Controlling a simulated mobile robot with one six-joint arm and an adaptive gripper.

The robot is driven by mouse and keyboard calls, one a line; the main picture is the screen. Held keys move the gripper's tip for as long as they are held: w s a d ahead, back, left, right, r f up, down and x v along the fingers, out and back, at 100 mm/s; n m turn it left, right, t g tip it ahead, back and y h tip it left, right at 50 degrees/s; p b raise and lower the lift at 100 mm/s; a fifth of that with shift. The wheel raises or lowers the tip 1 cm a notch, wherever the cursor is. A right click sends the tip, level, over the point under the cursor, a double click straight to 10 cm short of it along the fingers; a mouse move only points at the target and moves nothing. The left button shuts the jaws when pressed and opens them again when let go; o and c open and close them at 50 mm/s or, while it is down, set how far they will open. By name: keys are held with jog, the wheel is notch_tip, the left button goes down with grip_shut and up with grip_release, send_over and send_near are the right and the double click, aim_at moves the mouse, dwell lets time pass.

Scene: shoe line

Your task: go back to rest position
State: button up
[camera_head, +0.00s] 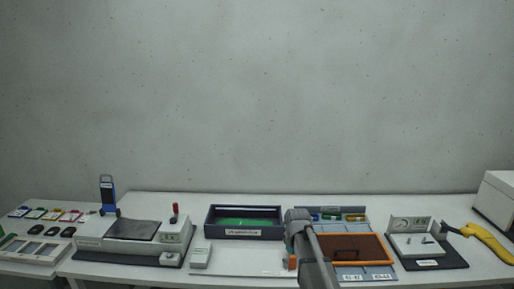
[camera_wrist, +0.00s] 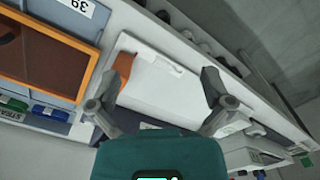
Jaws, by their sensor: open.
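My gripper (camera_wrist: 158,78) shows in the wrist view with its two grey fingers spread wide apart. It is open, and nothing is held between the fingers. A white flat-topped object (camera_wrist: 160,85) lies beyond the fingertips, apart from them as far as I can tell. In the head view my grey arm reaches over the bench beside the orange-framed tray (camera_head: 385,249). My fingers cannot be made out there.
The orange-framed tray also fills the left of the wrist view (camera_wrist: 85,70). A dark bin with a green floor (camera_head: 243,234) stands left of my arm. A white machine (camera_head: 133,246) stands farther left, a yellow curved object (camera_head: 488,240) at right. Bare bench shows along the front.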

jog(key=s+d+m, duration=0.1)
jog(key=s+m, duration=0.2)
jog(key=s, duration=0.6)
jog(key=s+d+m, duration=0.2)
jog(key=s+m, duration=0.2)
jog(key=s, duration=0.6)
jog(key=shift+d, duration=0.3)
jog(key=shift+s, duration=0.1)
jog(key=shift+c, duration=0.3)
